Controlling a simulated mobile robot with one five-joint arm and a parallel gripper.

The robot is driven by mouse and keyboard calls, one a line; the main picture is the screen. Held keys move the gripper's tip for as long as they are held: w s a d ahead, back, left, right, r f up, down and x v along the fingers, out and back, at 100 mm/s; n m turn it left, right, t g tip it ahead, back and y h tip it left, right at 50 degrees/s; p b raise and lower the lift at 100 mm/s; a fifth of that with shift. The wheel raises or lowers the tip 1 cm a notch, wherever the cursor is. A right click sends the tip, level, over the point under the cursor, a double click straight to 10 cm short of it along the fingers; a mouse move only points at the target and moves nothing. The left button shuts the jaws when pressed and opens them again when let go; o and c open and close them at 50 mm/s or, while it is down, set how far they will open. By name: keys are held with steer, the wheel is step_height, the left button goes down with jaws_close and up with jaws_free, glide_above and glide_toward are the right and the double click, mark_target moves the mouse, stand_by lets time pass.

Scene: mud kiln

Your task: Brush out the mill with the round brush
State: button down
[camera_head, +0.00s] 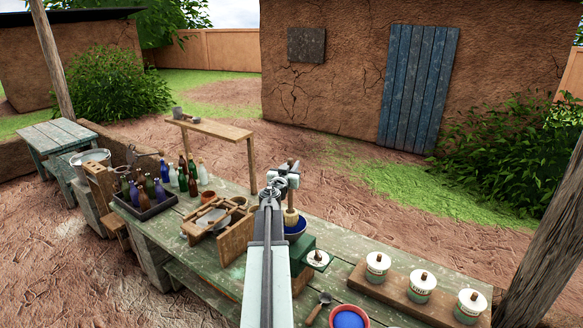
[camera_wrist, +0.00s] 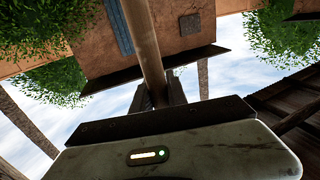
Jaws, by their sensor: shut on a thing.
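The round brush (camera_head: 291,216) is upright in my gripper (camera_head: 284,181), with its wooden handle between the jaws and its pale bristle end down. In the wrist view the handle (camera_wrist: 146,45) passes between the two dark fingers of my gripper (camera_wrist: 160,94). A green box-like body (camera_head: 303,249) with a blue bowl-shaped top (camera_head: 297,227) stands on the bench and looks like the mill. The brush end is over or at the blue bowl; I cannot tell whether it touches inside. My arm hides part of the mill's left side.
The green bench (camera_head: 170,232) holds a bottle tray (camera_head: 146,211) and a wooden frame (camera_head: 207,222) left of my arm. Lidded white jars (camera_head: 421,284) stand on a board to the right. A blue-filled bowl (camera_head: 349,318) and a spoon (camera_head: 318,308) lie in front.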

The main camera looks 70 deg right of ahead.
step_height(320, 180, up, 3)
steer(key=shift+f+p, duration=0.2)
steer(key=shift+p, duration=0.55)
step_height(320, 180, down, 8)
steer(key=b, duration=0.8)
step_height(320, 180, up, 8)
steer(key=p, duration=0.8)
step_height(320, 180, down, 8)
steer(key=b, duration=0.8)
step_height(320, 180, up, 8)
steer(key=p, duration=0.8)
step_height(320, 180, down, 7)
steer(key=b, duration=0.7)
steer(key=shift+f, duration=0.2)
